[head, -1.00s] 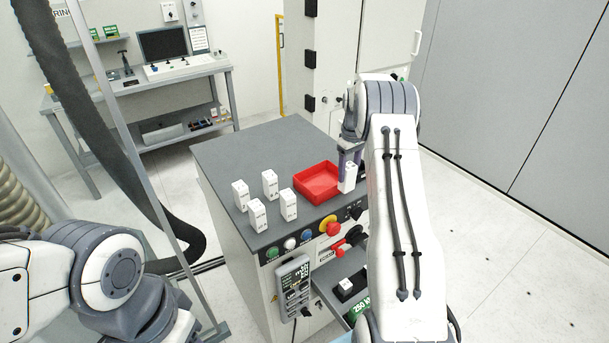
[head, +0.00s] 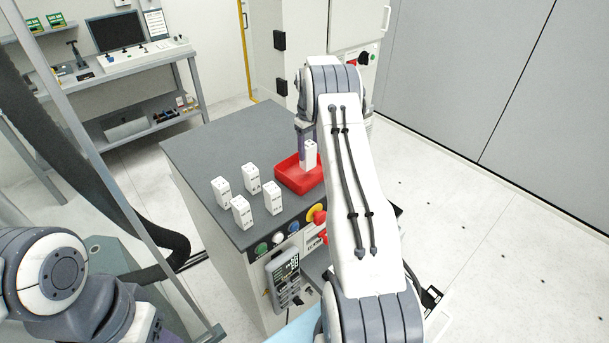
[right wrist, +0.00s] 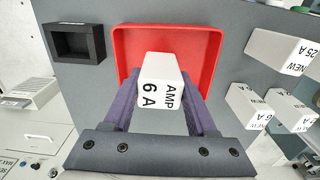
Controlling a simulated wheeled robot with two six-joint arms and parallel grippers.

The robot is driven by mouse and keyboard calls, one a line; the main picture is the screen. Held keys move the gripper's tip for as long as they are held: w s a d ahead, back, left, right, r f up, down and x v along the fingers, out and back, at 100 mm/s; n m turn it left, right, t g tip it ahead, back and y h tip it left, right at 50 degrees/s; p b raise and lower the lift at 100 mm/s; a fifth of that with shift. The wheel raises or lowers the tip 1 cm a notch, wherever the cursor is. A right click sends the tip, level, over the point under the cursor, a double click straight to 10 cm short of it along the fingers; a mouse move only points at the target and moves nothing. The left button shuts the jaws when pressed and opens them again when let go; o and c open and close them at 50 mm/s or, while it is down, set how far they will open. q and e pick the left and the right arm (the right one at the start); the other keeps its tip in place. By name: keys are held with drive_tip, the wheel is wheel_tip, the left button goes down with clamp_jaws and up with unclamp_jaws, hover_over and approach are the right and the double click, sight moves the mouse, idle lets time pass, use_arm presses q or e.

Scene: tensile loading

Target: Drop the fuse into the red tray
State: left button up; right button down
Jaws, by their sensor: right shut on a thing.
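The red tray (head: 292,180) sits on the grey cabinet top; it also shows in the right wrist view (right wrist: 205,42). My right gripper (head: 307,147) is shut on a white fuse (head: 310,154) and holds it over the tray in the head view. In the right wrist view my right gripper's fingers (right wrist: 158,98) clasp the fuse (right wrist: 161,82), whose label reads "6 A AMP". I cannot tell its exact height above the tray floor. Of my left arm only links show at the lower left; its gripper is not in view.
Several white fuses (head: 242,212) stand upright on the cabinet top (head: 225,150) left of the tray. A black square holder (right wrist: 76,43) is beside the tray in the right wrist view. Knobs and a red-and-yellow button (head: 316,214) line the cabinet's front.

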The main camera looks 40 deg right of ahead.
drive_tip(key=shift+d+f+b, duration=0.15)
drive_tip(key=shift+f+b, duration=0.15)
drive_tip(key=shift+f, duration=0.55)
drive_tip(key=shift+f+b, duration=0.3)
drive_tip(key=shift+f, duration=0.2)
drive_tip(key=shift+c, duration=0.6)
unclamp_jaws()
drive_tip(key=shift+s, duration=0.1)
wheel_tip(320, 180, up, 10)
drive_tip(key=b, duration=0.3)
drive_tip(key=shift+f, duration=0.1)
drive_tip(key=shift+r, duration=0.35)
